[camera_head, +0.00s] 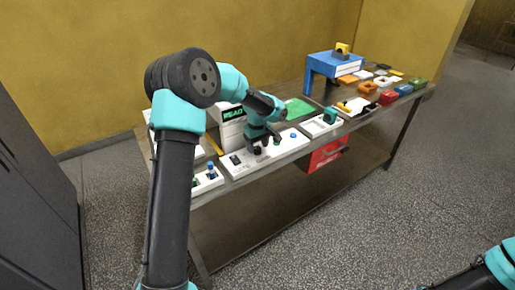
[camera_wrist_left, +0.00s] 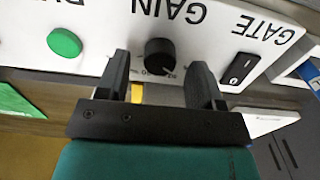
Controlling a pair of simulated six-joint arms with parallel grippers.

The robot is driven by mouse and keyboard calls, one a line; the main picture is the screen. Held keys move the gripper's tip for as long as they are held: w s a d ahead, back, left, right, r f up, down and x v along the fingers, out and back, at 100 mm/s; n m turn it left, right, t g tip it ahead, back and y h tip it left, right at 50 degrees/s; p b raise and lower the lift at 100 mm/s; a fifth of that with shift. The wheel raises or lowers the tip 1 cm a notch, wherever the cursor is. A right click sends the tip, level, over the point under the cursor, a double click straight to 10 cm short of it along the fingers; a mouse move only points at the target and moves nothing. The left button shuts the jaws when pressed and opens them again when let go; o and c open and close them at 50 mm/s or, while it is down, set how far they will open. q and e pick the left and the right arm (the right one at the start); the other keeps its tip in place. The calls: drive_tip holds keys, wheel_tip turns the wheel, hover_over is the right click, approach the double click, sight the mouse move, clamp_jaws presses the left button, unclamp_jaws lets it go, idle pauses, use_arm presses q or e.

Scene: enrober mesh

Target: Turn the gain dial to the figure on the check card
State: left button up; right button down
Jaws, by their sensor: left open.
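The gain dial (camera_wrist_left: 160,54) is a black round knob on a white panel (camera_wrist_left: 100,22), below the upside-down word GAIN in the left wrist view. My left gripper (camera_wrist_left: 160,78) is open, with one finger on each side of the dial; I cannot tell whether either finger touches it. In the head view my left gripper (camera_head: 264,146) is over the white panel (camera_head: 240,168) and hides the dial. The dial's scale is mostly covered and too small to read. I cannot make out the check card. My right gripper is outside the picture.
A black rocker switch (camera_wrist_left: 239,69) under GATE and a green button (camera_wrist_left: 64,42) flank the dial. A box with a green READ display (camera_head: 232,113) stands behind the panel. A blue stand (camera_head: 335,66) and several coloured items are farther right on the table.

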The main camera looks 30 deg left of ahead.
use_arm(q)
drive_tip(key=shift+f, duration=0.8)
drive_tip(key=shift+c, duration=0.2)
drive_tip(key=c, duration=0.9)
